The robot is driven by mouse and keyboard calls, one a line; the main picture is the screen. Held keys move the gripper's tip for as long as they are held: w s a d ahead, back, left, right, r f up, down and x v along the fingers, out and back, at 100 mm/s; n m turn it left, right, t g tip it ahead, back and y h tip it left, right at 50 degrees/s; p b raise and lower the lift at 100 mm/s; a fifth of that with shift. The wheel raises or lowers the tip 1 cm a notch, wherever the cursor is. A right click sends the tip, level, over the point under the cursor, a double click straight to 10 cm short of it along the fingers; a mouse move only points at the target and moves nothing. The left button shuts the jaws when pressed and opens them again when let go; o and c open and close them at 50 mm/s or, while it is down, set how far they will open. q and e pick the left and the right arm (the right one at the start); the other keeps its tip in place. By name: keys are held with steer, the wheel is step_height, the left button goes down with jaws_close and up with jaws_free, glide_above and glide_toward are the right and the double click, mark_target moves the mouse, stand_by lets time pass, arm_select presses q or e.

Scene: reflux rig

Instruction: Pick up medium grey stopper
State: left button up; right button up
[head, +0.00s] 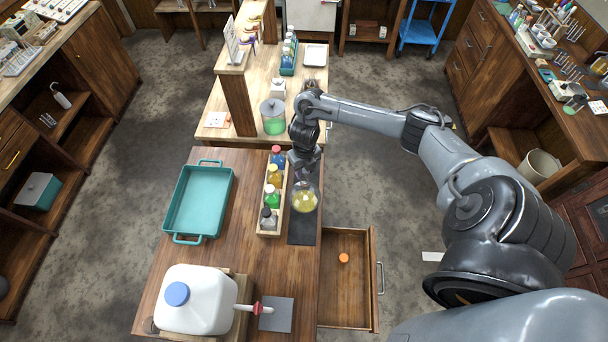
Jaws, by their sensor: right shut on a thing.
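My right gripper (303,164) is shut at the neck of a round flask (304,197) with yellow liquid, over the upper end of a dark mat (302,232). Whether the flask touches the mat is unclear, and its neck is hidden by the gripper. I cannot make out a medium grey stopper for certain. A small orange round thing (343,258) lies in the open drawer (345,300). My left gripper is out of view.
A wooden rack (261,232) of several small bottles stands just left of the flask. A teal tray (168,212) lies further left. A white jug (197,302) with a blue cap and a red-ended spout stands at the front. A green-filled jar (273,126) stands behind.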

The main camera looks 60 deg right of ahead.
steer(key=s+d+r, duration=0.4)
steer(key=s+r, duration=0.2)
steer(key=s, duration=0.4)
steer(key=shift+s+d+r, duration=0.25)
steer(key=shift+s+r, duration=0.05)
steer(key=shift+s, duration=0.05)
steer(key=shift+r, duration=0.1)
step_height(320, 180, up, 3)
steer(key=p, duration=0.3)
steer(key=shift+r, duration=0.2)
steer(key=shift+d, duration=0.1)
stand_by(0.5)
